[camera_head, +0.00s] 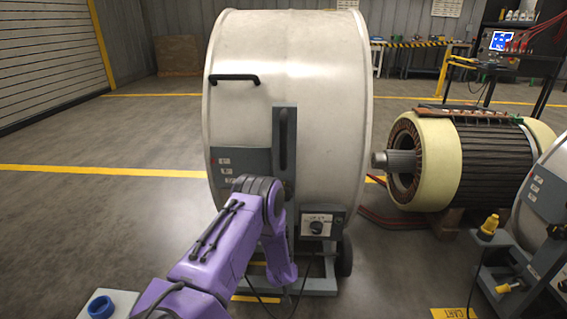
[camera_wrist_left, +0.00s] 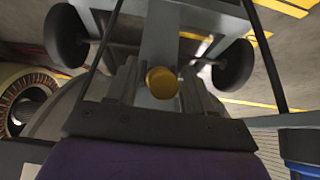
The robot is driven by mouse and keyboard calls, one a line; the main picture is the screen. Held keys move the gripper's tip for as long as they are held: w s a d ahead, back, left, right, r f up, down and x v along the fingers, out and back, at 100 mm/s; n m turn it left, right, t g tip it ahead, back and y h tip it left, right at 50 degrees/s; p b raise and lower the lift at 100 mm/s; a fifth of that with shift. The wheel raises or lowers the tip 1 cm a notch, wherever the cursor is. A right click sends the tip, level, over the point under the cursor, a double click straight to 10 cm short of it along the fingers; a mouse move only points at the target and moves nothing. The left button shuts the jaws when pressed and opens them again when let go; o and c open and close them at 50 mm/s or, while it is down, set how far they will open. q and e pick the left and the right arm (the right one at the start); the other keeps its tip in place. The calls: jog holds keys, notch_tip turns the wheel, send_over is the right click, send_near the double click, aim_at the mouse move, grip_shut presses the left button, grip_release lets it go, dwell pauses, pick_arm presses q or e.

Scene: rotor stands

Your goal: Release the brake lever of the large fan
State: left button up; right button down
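The large fan (camera_head: 290,60) is a tall white drum on a wheeled grey base. A dark upright handle (camera_head: 284,140) sits on its grey side panel. My purple left arm reaches to the base, where its gripper end is hidden behind the arm in the head view. In the left wrist view a round yellow cap (camera_wrist_left: 162,82) on a grey post, likely the brake lever's end, sits between the grey fingers of my left gripper (camera_wrist_left: 160,88). The fingers look apart; I cannot tell whether they touch the cap. My right gripper is out of view.
A control box with a black knob (camera_head: 317,226) is on the fan's lower right. A copper-wound rotor (camera_head: 470,160) lies to the right. A second machine with a yellow knob (camera_head: 490,226) stands at the right edge. A blue-capped part (camera_head: 101,306) is at lower left. Left floor is clear.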

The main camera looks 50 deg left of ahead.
pick_arm(q)
jog(key=p+v, duration=0.4)
jog(key=v, duration=0.6)
jog(key=shift+r, duration=0.2)
jog(key=shift+s+d, duration=0.1)
jog(key=shift+d, duration=0.05)
